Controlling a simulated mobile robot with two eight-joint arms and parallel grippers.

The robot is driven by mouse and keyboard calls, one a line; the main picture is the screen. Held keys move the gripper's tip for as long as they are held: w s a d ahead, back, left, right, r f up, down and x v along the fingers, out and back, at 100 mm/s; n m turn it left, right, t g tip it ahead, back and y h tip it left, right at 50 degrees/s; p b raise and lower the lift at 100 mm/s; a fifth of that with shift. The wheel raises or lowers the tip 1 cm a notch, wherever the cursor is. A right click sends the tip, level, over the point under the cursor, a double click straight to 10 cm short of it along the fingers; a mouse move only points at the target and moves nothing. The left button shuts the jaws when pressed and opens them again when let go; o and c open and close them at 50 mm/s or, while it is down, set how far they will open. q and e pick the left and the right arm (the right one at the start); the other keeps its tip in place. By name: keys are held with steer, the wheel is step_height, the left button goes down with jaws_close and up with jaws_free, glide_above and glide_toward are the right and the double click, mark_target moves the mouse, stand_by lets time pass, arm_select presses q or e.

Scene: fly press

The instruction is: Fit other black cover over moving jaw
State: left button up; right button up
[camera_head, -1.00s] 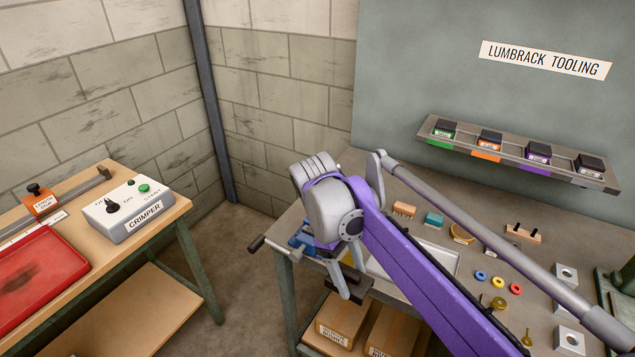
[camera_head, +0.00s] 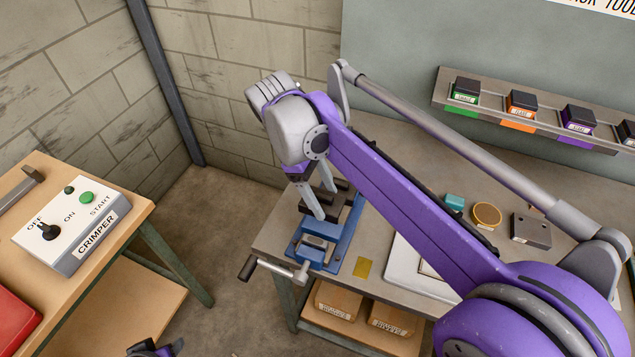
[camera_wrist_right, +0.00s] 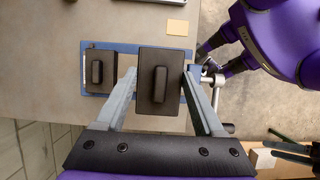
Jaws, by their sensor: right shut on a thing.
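The blue vise (camera_head: 312,252) sits at the table's near left corner, with its crank handle (camera_head: 262,267) sticking out to the left. My right gripper (camera_head: 318,212) points down over it, shut on a black cover (camera_wrist_right: 163,95) with a raised grip on top. The held cover is over the vise's crank-side jaw; I cannot tell whether it is seated or slightly above. A second black cover (camera_wrist_right: 101,80) is on the other jaw, to the left in the wrist view. A dark piece (camera_head: 155,349), probably my left gripper, barely shows at the bottom edge.
A yellow square (camera_head: 364,268) and a white tray (camera_head: 405,262) lie right of the vise. The crimper box (camera_head: 75,232) is on the wooden bench at left. A shelf (camera_head: 440,92) with several labelled blocks is at the back. Open floor separates bench and table.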

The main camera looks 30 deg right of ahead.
mark_target(328, 228)
steer(key=shift+s+f, duration=0.2)
steer(key=shift+f, duration=0.3)
steer(key=shift+f+b, duration=0.35)
steer(key=shift+b, duration=0.15)
step_height(328, 228, down, 3)
steer(key=shift+f+b, duration=0.15)
steer(key=shift+b, duration=0.9)
arm_select(q)
steer(key=shift+s+f+b, duration=0.1)
steer(key=shift+s+f, duration=0.15)
steer(key=shift+f, duration=0.5)
steer(key=shift+s+f+b, duration=0.1)
steer(key=shift+s+f, duration=0.1)
steer(key=shift+f, duration=0.6)
steer(key=shift+s+f+b, duration=0.1)
steer(key=shift+s+f, duration=0.15)
steer(key=shift+f, duration=0.5)
arm_select(e)
steer(key=shift+w+f, duration=0.1)
steer(key=shift+f, duration=0.5)
arm_select(q)
steer(key=shift+r, duration=0.25)
steer(key=shift+f, duration=0.4)
arm_select(e)
steer(key=shift+f, duration=0.6)
arm_select(q)
steer(key=shift+f, duration=0.1)
arm_select(e)
steer(key=shift+f, duration=0.2)
